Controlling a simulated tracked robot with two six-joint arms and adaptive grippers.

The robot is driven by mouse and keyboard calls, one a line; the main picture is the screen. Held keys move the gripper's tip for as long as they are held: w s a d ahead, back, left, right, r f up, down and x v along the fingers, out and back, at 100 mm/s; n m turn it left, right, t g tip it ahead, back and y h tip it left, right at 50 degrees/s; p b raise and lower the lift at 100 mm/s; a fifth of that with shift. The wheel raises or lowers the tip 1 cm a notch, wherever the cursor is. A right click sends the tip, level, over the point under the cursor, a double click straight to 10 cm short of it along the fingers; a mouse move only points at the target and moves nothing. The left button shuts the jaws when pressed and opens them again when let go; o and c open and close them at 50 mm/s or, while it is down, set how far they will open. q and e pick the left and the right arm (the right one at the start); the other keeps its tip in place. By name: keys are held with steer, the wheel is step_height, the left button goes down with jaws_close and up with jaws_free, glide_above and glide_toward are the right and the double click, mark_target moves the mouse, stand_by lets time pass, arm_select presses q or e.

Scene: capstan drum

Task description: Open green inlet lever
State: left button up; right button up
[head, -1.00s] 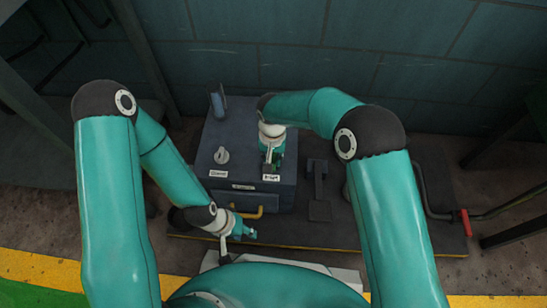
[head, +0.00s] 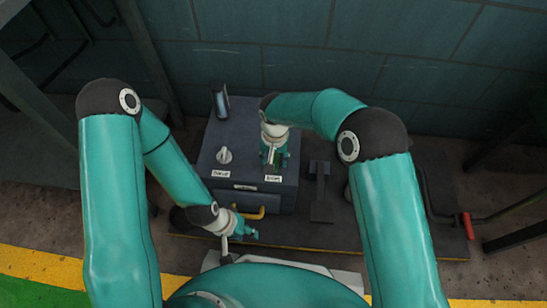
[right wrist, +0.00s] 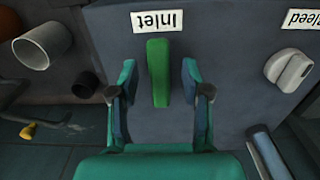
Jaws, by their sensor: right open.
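The green inlet lever (right wrist: 158,72) shows in the right wrist view, below the upside-down "Inlet" label (right wrist: 158,20) on the dark box. My right gripper (right wrist: 158,82) is open, with one finger on each side of the lever. A gap shows between the lever and each finger. In the head view, my right gripper (head: 275,162) is over the front right part of the box, largely hiding the lever. My left gripper (head: 248,235) is low in front of the box, near a yellow handle; its jaws are too small to read.
The dark box (head: 215,189) also carries a pale knob (head: 224,156) and a blue-grey upright lever (head: 221,101). A yellow handle (head: 262,212) is on its front. A black pedal (head: 321,208) stands to its right, and a red-gripped crank (head: 467,225) farther right.

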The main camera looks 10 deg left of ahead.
step_height(320, 180, up, 12)
stand_by(0.5)
steer(key=shift+f, duration=0.1)
